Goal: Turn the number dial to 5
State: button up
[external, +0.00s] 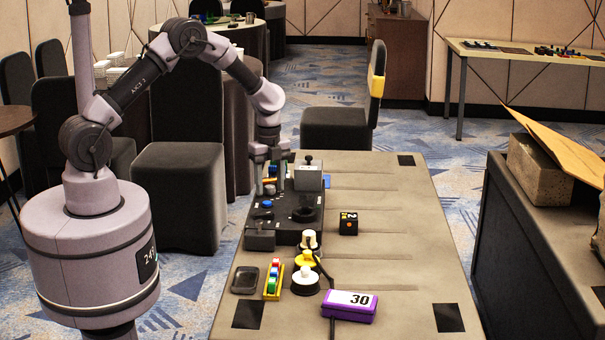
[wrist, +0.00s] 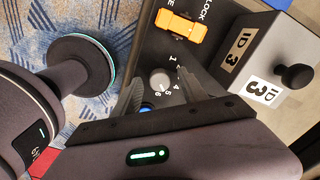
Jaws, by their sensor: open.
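The number dial (wrist: 160,79) is a small round grey knob on a dark panel, with white numbers around it; I can read 1, 4, 5 and 6. I cannot tell which number it points to. In the wrist view my gripper (wrist: 167,72) is open, with one finger on each side of the dial in the picture. I see no clear contact with it. In the external view my gripper (external: 276,162) is above the far left part of the dark control panel (external: 283,238).
An orange latch (wrist: 181,34) marked LOCK and a blue button (wrist: 147,107) lie near the dial. A grey box (wrist: 265,60) labelled ID 3 with a black knob stands to the right.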

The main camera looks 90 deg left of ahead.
aim_at(270, 187)
notch_tip(270, 187, up, 17)
jog(key=p, duration=0.6)
jog(key=shift+r+p, duration=0.2)
jog(key=shift+p, duration=0.2)
jog(key=s+d+r+n+t+y, duration=0.2)
jog(key=s+d+r+n, duration=0.15)
jog(key=d+r, duration=1.35)
jog(key=s+d+f+n+t, duration=0.1)
jog(key=s+d+n+t, duration=0.2)
jog(key=s+d, duration=1)
jog(key=shift+s+t, duration=0.2)
jog(key=shift+t, duration=0.2)
